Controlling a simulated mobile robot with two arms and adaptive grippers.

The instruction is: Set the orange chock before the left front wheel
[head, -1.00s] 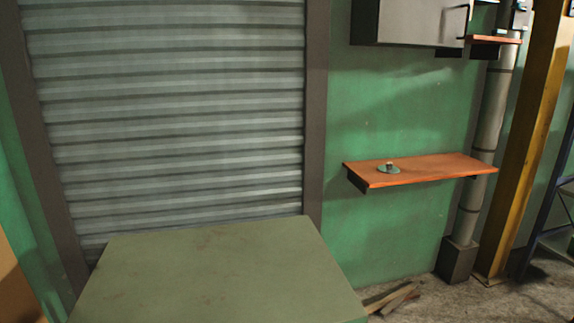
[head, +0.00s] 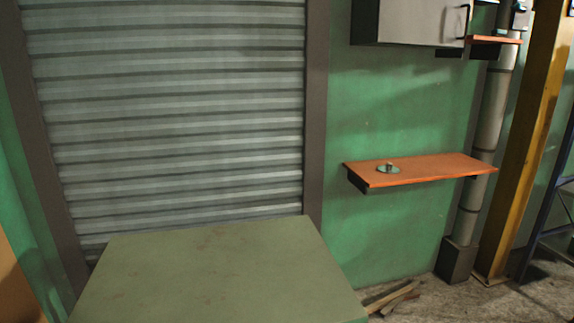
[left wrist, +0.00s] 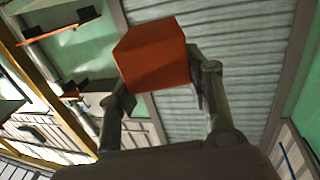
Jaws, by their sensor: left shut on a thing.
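In the left wrist view the orange chock (left wrist: 155,55), a block with flat faces, sits between the fingers of my left gripper (left wrist: 163,88). The gripper is shut on it, one finger on each side, with the shutter and green wall behind. Neither gripper shows in the head view. My right gripper is in neither view. The left front wheel is not visible in either view.
In the head view a flat green surface (head: 215,270) fills the lower middle before a closed roller shutter (head: 170,120). An orange shelf (head: 430,170) holds a small round item (head: 388,168). A yellow post (head: 533,140) stands at right. Wood scraps (head: 393,298) lie on the floor.

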